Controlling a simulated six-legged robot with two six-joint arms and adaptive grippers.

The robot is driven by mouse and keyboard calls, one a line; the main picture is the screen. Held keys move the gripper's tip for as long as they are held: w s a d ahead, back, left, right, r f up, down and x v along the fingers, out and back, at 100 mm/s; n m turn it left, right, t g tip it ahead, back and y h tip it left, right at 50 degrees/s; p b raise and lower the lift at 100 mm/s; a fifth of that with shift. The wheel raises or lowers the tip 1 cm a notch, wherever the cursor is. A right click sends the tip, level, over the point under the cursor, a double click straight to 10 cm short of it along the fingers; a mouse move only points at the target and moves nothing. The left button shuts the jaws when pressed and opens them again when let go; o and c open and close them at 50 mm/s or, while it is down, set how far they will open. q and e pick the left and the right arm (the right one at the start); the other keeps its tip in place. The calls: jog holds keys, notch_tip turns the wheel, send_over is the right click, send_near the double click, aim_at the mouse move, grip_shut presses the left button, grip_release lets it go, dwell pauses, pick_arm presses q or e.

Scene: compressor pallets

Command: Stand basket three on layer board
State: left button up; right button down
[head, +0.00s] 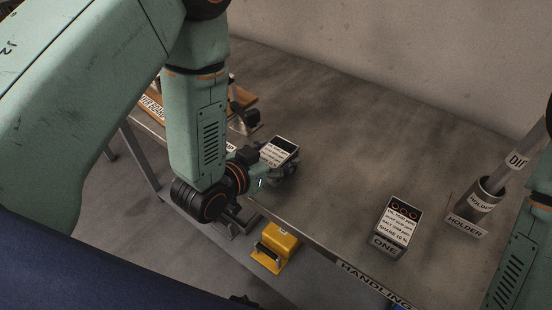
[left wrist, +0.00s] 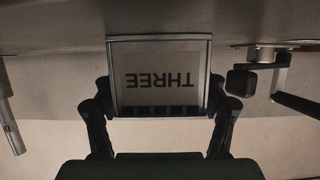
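Basket three (head: 279,151) is a small grey box with a white printed card on top, near the table's front edge in the head view. In the left wrist view basket three (left wrist: 160,78) shows its THREE label upside down. My left gripper (head: 283,170) is at the basket; in the left wrist view its fingers (left wrist: 160,92) press against both sides of it. Whether its base touches the table is hidden. The layer board (head: 243,99) is a wooden board at the table's left end, partly hidden behind my left arm. My right gripper is out of view.
Box ONE (head: 390,243) stands near the front edge. A holder (head: 467,223) with an upright rod stands at the right. A yellow box (head: 274,247) sits below the table edge. The middle of the table (head: 340,130) is clear.

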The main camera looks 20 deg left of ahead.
aim_at(275, 152)
pick_arm(q)
jog(key=c, duration=1.4)
notch_tip(275, 152, up, 9)
jog(key=shift+r+p, duration=0.15)
jog(key=shift+p, duration=1.1)
jog(key=shift+r, duration=0.35)
jog(key=shift+s, duration=0.1)
